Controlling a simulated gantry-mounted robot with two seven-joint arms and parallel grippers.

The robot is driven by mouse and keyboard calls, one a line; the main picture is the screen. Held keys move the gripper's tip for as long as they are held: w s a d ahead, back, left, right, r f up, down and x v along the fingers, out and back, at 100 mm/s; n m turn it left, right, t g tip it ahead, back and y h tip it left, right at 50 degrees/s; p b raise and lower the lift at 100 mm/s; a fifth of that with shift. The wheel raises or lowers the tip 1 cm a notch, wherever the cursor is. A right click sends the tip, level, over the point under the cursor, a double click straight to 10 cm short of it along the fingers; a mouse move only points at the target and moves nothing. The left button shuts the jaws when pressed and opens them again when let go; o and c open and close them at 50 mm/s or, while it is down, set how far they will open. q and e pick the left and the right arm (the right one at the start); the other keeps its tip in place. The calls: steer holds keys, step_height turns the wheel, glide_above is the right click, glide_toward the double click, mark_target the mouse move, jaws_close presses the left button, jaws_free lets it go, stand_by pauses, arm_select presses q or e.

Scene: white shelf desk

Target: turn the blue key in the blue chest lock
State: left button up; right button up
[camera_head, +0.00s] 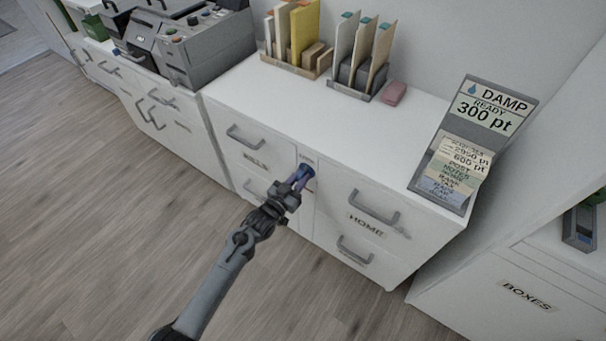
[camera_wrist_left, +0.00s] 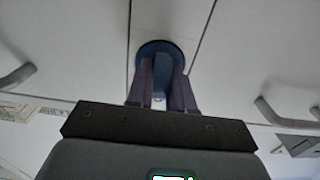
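The white chest (camera_head: 340,185) has drawers on both sides of a narrow centre panel. The round blue lock (camera_head: 307,170) sits high on that panel; it also shows in the left wrist view (camera_wrist_left: 171,47). The blue key (camera_wrist_left: 161,72) stands out from the lock, upright in the wrist view. My left gripper (camera_head: 301,179) is at the lock, with its two purple fingers on either side of the key, closed on it. The fingers hide part of the key in the head view. My right gripper is in neither view.
Drawer handles (camera_head: 374,207) stick out on both sides of the lock. File holders (camera_head: 360,75), a pink block (camera_head: 394,93) and a sign reading DAMP (camera_head: 470,140) stand on the chest top. The floor in front is clear.

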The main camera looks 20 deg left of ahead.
arm_select(q)
jaws_close()
steer(key=shift+n+p, duration=0.45)
steer(key=shift+n, duration=0.15)
steer(key=shift+n+p, duration=0.3)
steer(key=shift+n, duration=0.6)
